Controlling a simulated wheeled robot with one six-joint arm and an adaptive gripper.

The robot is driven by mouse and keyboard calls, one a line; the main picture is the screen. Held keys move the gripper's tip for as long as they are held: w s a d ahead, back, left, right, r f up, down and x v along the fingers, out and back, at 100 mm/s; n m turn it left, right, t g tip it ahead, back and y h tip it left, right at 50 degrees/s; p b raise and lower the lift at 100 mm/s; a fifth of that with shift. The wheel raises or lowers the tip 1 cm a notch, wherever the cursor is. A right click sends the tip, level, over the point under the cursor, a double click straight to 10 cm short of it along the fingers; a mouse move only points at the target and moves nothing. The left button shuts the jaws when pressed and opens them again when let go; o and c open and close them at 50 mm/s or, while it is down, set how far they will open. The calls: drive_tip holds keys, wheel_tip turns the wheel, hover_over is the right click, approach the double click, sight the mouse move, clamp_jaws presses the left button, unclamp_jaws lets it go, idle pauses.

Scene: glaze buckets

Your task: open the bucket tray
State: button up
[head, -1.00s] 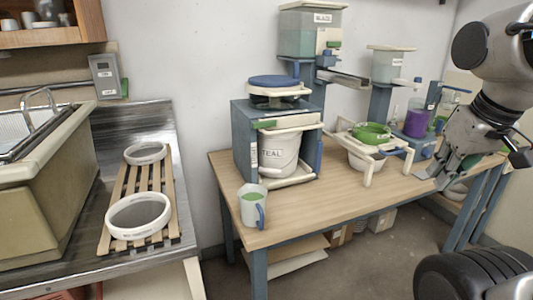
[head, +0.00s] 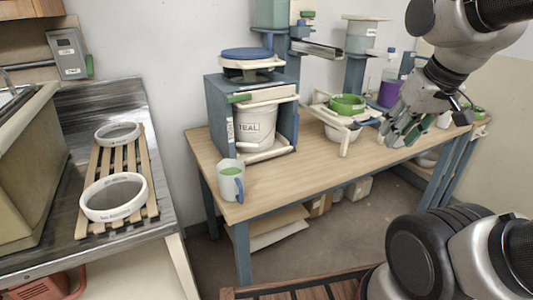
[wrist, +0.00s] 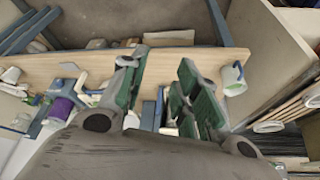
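The bucket tray (head: 270,153) is a cream frame at the bottom front of a blue-grey open cabinet (head: 217,108) on the wooden table. A white bucket marked TEAL (head: 255,128) stands in the cabinet above it; how far the tray sits in is hard to tell. A cream bar with a green patch (head: 262,97) crosses the cabinet's upper front. My gripper (head: 392,138) is well right of the cabinet, by the table's right part, apart from the tray. In the wrist view my gripper (wrist: 162,82) shows its green-padded fingers spread, with nothing between them.
A mug (head: 231,180) stands at the table's front left corner. A green ring (head: 347,105) and cream frame (head: 344,140) lie between cabinet and gripper. A purple bottle (head: 389,93) is behind. Left is a steel counter with a slatted rack (head: 134,160). A wooden slatted thing (head: 300,287) is low in front.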

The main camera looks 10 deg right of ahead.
drive_tip(key=w+a+f+m+t+y, duration=0.1)
drive_tip(key=w+a+f+m+t, duration=0.15)
drive_tip(key=w, duration=0.65)
drive_tip(key=w+a+f+m+t, duration=0.15)
drive_tip(key=w+f, duration=0.25)
drive_tip(key=w, duration=0.6)
drive_tip(key=w+a+f+m+t+y, duration=0.1)
drive_tip(key=w+a+f+m, duration=0.25)
drive_tip(key=w, duration=0.55)
drive_tip(key=w+a+f+m+t, duration=0.25)
drive_tip(key=w+a+f, duration=0.3)
drive_tip(key=f, duration=0.35)
drive_tip(key=m+t+y, duration=0.3)
approach(272, 152)
drive_tip(key=w, duration=0.3)
drive_tip(key=shift+a+f+g, duration=0.1)
drive_tip(key=shift+a+g, duration=0.05)
drive_tip(key=shift+g, duration=0.1)
drive_tip(key=shift+a+f+m, duration=0.1)
drive_tip(key=shift+f+m, duration=0.15)
drive_tip(key=shift+m, duration=0.05)
drive_tip(key=shift+w+a+f, duration=0.1)
drive_tip(key=shift+w, duration=0.05)
drive_tip(key=x, duration=0.7)
drive_tip(key=shift+w, duration=0.2)
drive_tip(key=shift+c, duration=0.2)
